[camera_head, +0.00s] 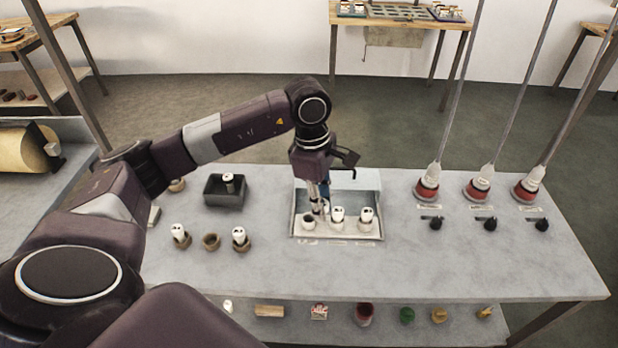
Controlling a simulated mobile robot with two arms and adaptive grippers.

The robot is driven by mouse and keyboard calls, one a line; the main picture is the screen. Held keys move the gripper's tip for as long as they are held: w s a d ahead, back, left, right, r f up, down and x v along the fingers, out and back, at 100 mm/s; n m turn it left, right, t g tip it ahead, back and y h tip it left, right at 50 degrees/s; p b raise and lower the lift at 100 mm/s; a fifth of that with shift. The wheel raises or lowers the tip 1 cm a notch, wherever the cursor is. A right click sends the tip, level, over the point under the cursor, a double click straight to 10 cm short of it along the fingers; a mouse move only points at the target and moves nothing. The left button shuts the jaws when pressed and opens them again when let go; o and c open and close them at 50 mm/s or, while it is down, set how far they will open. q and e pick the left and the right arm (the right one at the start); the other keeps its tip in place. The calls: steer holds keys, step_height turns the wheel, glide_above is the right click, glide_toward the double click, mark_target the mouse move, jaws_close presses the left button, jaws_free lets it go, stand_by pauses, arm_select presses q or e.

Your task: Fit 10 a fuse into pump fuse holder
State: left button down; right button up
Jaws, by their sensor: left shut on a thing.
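An open metal fuse box (374,182) stands on the grey bench, with three holders in a row. The middle holder (338,218) and the right holder (366,218) show white fuse bodies. My left gripper (320,207) points down into the box just above the left holder. It is shut on a small pale thing, probably a fuse, mostly hidden by the fingers. I cannot tell if that thing touches the holder. The labels in front of the box are too small to read. My right gripper is out of view.
A dark tray (222,200) holds one white fuse. Brown cups (211,242) stand left of the box, some with white fuses. The bench front is clear.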

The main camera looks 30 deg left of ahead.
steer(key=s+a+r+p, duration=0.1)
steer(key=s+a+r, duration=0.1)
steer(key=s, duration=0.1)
arm_select(q)
steer(key=w+a+f+n+b, duration=0.1)
steer(key=a+n, duration=0.1)
steer(key=w+a+f+n+b, duration=0.1)
steer(key=f+n, duration=0.1)
steer(key=w+a+f+n+t+b, duration=0.1)
steer(key=a+f+n+b, duration=0.1)
steer(key=n, duration=0.1)
steer(key=shift+a+f, duration=0.15)
steer(key=shift+a, duration=0.2)
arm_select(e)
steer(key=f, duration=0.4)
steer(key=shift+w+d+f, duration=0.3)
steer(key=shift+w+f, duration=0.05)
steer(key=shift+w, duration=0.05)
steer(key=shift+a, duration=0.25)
arm_select(q)
steer(key=shift+b, duration=0.4)
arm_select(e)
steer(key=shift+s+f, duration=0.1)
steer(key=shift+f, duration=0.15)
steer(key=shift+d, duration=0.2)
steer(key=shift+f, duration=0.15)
